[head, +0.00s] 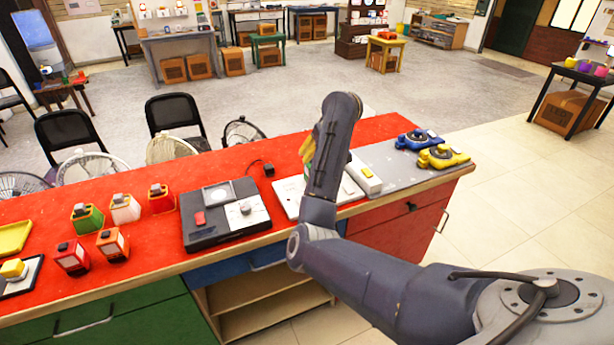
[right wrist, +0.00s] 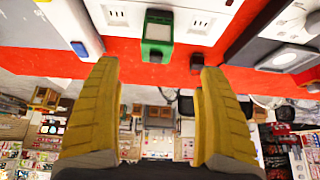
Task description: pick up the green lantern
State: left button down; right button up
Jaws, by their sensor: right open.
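A green lantern (right wrist: 157,35) with a pale panel and a dark top stands on the red counter (right wrist: 185,65) in the right wrist view. In the head view my right arm hides almost all of it. Another green lantern-shaped thing (head: 87,217) stands at the left of the counter in the head view. My right gripper (right wrist: 156,75) is open and empty, its two yellow fingers spread on either side of the first green lantern's line, with the tips short of it. In the head view its fingers (head: 307,146) are mostly behind my arm. My left gripper is not in view.
A black device (head: 228,213) and a white device (head: 288,194) lie near the right gripper. A white box (head: 364,176) is just right of it. Blue (head: 418,140) and yellow (head: 442,156) tools lie at the counter's right end. White and red lanterns stand at left.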

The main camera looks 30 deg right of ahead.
jog(key=x, duration=1.1)
jog(key=shift+f, duration=0.15)
jog(key=shift+d+x, duration=0.2)
jog(key=shift+x, duration=2.5)
jog(key=shift+s, duration=0.15)
grip_shut()
